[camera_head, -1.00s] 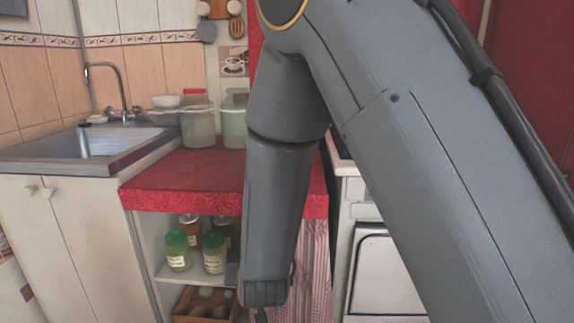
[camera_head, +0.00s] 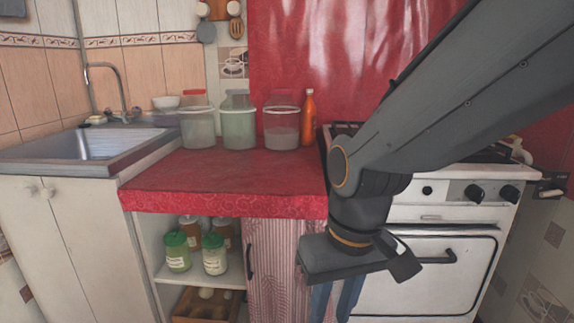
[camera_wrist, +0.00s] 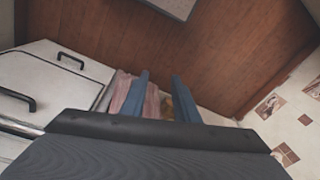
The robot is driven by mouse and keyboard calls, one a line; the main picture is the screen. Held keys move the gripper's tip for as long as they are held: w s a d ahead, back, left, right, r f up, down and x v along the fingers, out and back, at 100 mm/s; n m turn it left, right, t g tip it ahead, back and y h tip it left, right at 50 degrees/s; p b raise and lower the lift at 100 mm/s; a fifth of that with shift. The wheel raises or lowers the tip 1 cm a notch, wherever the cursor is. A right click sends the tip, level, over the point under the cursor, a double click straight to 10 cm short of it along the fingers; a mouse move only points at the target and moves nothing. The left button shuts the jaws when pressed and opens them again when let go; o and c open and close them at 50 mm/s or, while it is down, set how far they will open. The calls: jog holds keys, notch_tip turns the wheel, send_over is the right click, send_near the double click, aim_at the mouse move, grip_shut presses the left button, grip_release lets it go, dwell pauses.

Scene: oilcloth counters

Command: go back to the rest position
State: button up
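My gripper (camera_head: 335,305) hangs low in front of the stove's left side and the striped curtain, with its two blue fingers pointing down. In the wrist view, the fingers (camera_wrist: 160,88) stand apart with a gap between them. I see nothing held; the striped cloth and a small yellowish patch behind show through the gap. The lowest part of the fingers is cut off by the bottom edge of the head view.
A white stove (camera_head: 424,268) stands close behind my gripper. The red-covered counter (camera_head: 230,175) holds three tubs and an orange bottle (camera_head: 308,118) along its back; its front is bare. Jars (camera_head: 178,250) stand on the shelf below. A sink (camera_head: 95,145) is at left.

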jog(key=s+d+r+m+h+p, duration=0.1)
jog(key=s+d+r+m+p, duration=0.1)
jog(key=d+r+p, duration=1)
jog(key=r+m+p, duration=0.1)
jog(key=p, duration=0.8)
jog(key=shift+s+d+r+g, duration=0.15)
jog(key=shift+s+r+g, duration=0.15)
jog(key=shift+s, duration=0.1)
